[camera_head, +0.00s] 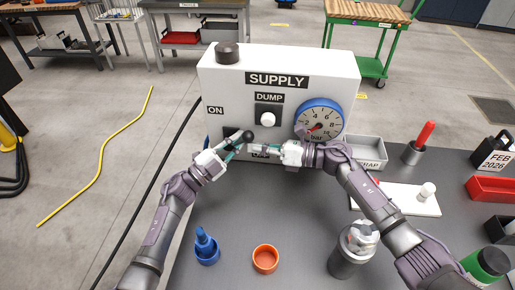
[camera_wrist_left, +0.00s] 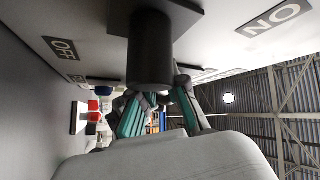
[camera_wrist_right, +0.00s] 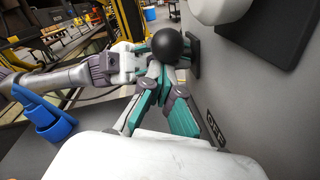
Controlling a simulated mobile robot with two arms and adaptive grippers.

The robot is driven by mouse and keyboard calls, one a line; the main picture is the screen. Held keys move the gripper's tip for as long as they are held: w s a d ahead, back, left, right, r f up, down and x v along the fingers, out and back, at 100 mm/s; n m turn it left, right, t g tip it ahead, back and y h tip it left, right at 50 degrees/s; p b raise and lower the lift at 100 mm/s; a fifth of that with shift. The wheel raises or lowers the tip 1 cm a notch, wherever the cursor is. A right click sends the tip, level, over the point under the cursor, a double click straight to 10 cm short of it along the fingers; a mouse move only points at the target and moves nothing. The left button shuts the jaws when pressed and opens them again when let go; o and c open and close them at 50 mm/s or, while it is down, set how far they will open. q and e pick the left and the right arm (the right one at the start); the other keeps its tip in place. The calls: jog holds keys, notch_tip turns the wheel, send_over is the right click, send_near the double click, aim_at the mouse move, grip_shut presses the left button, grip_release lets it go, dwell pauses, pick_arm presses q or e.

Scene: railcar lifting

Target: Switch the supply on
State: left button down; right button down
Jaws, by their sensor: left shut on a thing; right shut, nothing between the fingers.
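The white supply box (camera_head: 225,80) stands on the bench, with an ON label (camera_head: 215,111) at its left and an OFF label (camera_wrist_right: 213,128) lower down.
The box also carries a white DUMP button (camera_head: 267,119), a blue-rimmed gauge (camera_head: 320,119) and a dark top knob (camera_head: 228,53). An orange cup (camera_head: 265,259), a blue holder (camera_head: 206,249) and a grey tray (camera_head: 366,148) stand on the bench nearby.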

pick_arm(q)
jog(key=c, duration=1.2)
grip_release()
jog(key=shift+s+d+r, duration=0.15)
jog(key=shift+s+d, duration=0.05)
jog(key=shift+a, duration=0.1)
